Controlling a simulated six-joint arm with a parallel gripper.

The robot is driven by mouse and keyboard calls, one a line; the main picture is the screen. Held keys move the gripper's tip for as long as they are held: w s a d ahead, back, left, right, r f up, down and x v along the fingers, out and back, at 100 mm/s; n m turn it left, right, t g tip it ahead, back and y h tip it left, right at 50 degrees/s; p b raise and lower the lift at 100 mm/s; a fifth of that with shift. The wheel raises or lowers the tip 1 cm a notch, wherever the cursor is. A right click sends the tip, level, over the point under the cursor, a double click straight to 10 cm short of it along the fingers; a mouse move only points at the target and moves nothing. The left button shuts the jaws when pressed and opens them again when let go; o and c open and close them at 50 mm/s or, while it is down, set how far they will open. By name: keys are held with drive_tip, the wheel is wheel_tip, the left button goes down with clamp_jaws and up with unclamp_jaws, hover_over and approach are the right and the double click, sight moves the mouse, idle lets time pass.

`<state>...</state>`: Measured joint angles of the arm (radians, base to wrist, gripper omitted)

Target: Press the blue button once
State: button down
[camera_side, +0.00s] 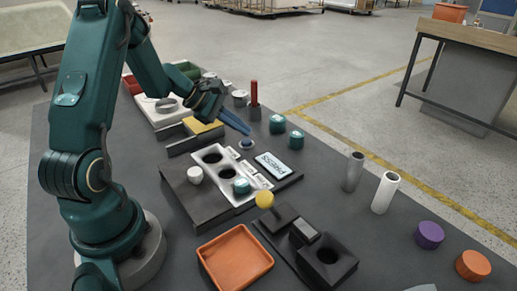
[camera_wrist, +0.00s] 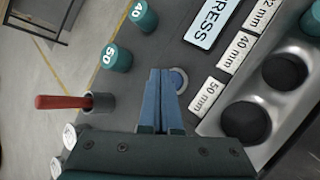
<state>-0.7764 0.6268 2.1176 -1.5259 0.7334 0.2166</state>
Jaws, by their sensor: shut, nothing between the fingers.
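The blue button (camera_side: 246,144) is a small round cap in a pale ring on the dark board. It sits beside the plate with round holes and near a white panel reading "PRESS" (camera_side: 271,165). My gripper (camera_side: 247,131) is shut and empty, its blue fingers slanting down toward the button. In the wrist view the fingertips (camera_wrist: 161,72) lie just left of the button (camera_wrist: 180,80), and the right finger covers part of its edge. Whether the fingers touch the board cannot be told.
A grey holder with a red rod (camera_side: 254,98) and teal cylinders (camera_side: 278,123) stand close behind the button. The hole plate (camera_side: 209,152) holds a teal piece (camera_side: 241,186). An orange tray (camera_side: 234,257) and a yellow-knobbed lever (camera_side: 264,199) are at the front.

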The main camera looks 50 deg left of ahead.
sight(242, 141)
drive_tip(key=shift+f, duration=0.1)
drive_tip(key=shift+f, duration=0.3)
drive_tip(key=shift+f, duration=0.45)
idle(0.8)
drive_tip(key=shift+r, duration=0.85)
drive_tip(key=shift+r, duration=2.55)
